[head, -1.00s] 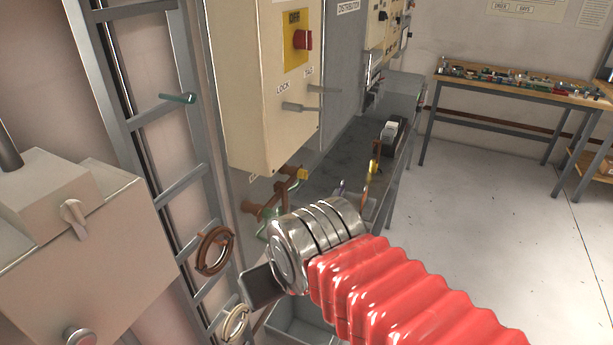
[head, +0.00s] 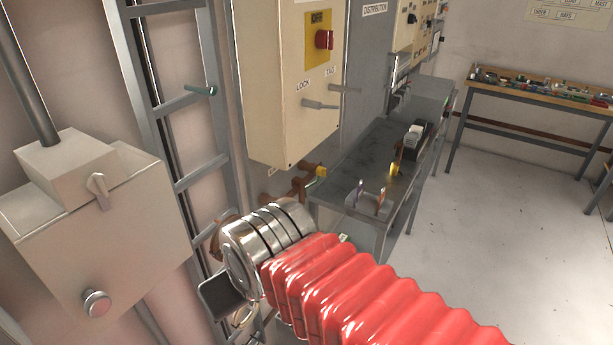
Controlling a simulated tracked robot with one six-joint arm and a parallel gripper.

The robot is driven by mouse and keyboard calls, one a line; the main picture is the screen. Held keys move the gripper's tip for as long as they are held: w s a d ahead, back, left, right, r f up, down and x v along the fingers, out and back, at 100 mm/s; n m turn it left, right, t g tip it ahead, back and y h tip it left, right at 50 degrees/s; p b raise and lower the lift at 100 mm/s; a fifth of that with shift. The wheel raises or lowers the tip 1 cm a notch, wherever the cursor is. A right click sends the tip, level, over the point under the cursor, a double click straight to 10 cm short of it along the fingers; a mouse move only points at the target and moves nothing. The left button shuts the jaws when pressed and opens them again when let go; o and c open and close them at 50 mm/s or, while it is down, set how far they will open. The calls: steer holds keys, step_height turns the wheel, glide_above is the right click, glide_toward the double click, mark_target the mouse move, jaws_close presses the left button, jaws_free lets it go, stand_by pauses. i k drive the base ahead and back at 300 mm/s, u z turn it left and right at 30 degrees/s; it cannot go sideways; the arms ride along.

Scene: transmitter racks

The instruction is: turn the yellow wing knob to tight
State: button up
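A small yellow knob (head: 321,171) sits on the brown pipework (head: 303,187) just below the cream switch cabinet. It is small in the picture, so I cannot tell its wing angle or whether it is tight. My gripper (head: 224,299) shows only as a dark block beyond my metal wrist, below and left of the knob and apart from it. Its fingers are hidden or out of sight, so I cannot see whether it is open or holds anything.
The cream cabinet (head: 285,85) has a red rotary switch (head: 324,40) and grey handles. A grey bench (head: 355,150) with small items stands right of the pipework. A cable ladder (head: 196,180) and a grey box (head: 110,230) are at left. The floor at right is clear.

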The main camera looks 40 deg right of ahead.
mark_target(321, 171)
steer(key=u, duration=0.8)
steer(key=k, duration=1.25)
steer(key=z, duration=0.75)
steer(key=i, duration=1)
steer(key=z, duration=0.05)
